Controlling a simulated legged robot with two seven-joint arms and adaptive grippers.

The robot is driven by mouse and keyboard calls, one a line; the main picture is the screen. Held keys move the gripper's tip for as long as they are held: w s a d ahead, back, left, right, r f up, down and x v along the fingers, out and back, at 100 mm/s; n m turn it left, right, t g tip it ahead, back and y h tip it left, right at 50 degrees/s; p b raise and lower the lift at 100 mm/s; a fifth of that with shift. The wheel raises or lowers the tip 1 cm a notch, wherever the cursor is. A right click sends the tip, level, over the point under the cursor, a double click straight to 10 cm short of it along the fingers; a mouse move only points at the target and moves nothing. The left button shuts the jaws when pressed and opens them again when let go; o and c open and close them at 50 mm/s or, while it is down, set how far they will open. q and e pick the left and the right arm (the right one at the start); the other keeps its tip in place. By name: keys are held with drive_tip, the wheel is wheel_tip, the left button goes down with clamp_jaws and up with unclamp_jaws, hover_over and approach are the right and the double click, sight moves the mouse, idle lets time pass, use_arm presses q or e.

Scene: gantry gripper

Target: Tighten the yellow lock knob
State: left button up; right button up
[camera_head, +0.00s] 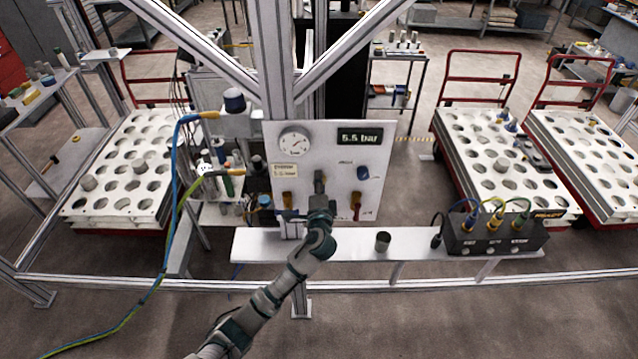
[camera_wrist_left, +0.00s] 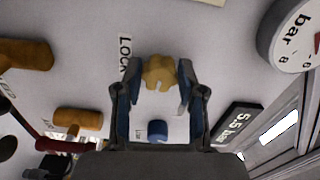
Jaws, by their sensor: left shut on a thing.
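The yellow lock knob (camera_wrist_left: 160,72) is lobed and sits on the pale panel beside a label reading LOCK (camera_wrist_left: 125,54). My left gripper (camera_wrist_left: 162,88) has one finger on each side of the knob and is shut on it. In the head view my left gripper (camera_head: 320,182) is at the middle of the panel (camera_head: 332,140) and hides the knob. My right gripper is not in view.
A blue knob (camera_head: 363,172), yellow-handled valves (camera_head: 287,200) (camera_head: 355,203), a round gauge (camera_head: 294,142) and a 5.5 bar display (camera_head: 360,137) surround the gripper. Below, a white shelf (camera_head: 340,244) carries a dark cup (camera_head: 382,241) and a connector box (camera_head: 492,236).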

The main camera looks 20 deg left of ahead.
use_arm(q)
drive_tip(key=shift+d+f+m, duration=0.1)
drive_tip(key=shift+f+m, duration=0.05)
drive_tip(key=shift+m, duration=2.7)
drive_tip(key=shift+a+f+m, duration=0.1)
drive_tip(key=shift+f+m, duration=0.1)
drive_tip(key=shift+m, duration=2.7)
drive_tip(key=shift+d+f+m, duration=0.1)
drive_tip(key=shift+f+m, duration=0.05)
drive_tip(key=shift+m, duration=2.7)
drive_tip(key=o, duration=1.1)
drive_tip(key=shift+r, duration=0.1)
drive_tip(key=shift+w+r, duration=0.1)
